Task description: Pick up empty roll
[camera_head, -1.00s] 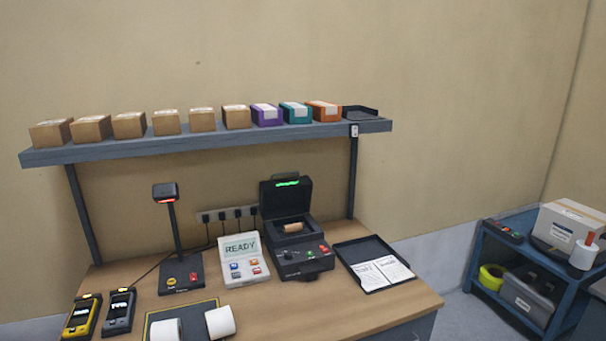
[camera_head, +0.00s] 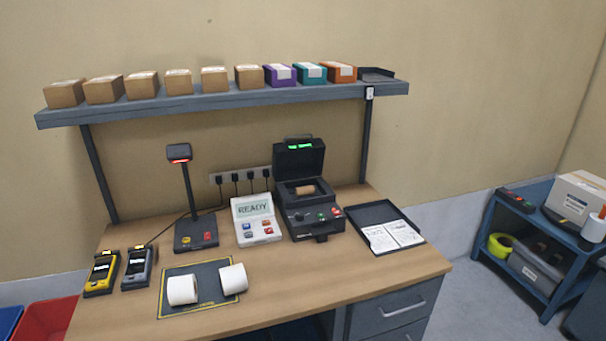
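A small brown cardboard roll core (camera_head: 305,190), which looks like the empty roll, lies sideways inside the open black label printer (camera_head: 313,222) on the desk. The printer's lid (camera_head: 299,158) stands up and shows a green light. Two white label rolls, one at left (camera_head: 183,290) and one at right (camera_head: 233,279), rest on a dark mat with a yellow border (camera_head: 208,268) near the desk's front. My gripper is not in view.
The desk (camera_head: 330,288) also holds a scanner stand (camera_head: 196,230), a READY panel (camera_head: 256,222), two handheld devices (camera_head: 119,270) and a black tray with papers (camera_head: 389,230). A shelf with several boxes (camera_head: 230,103) hangs above. A blue cart (camera_head: 515,222) stands at right.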

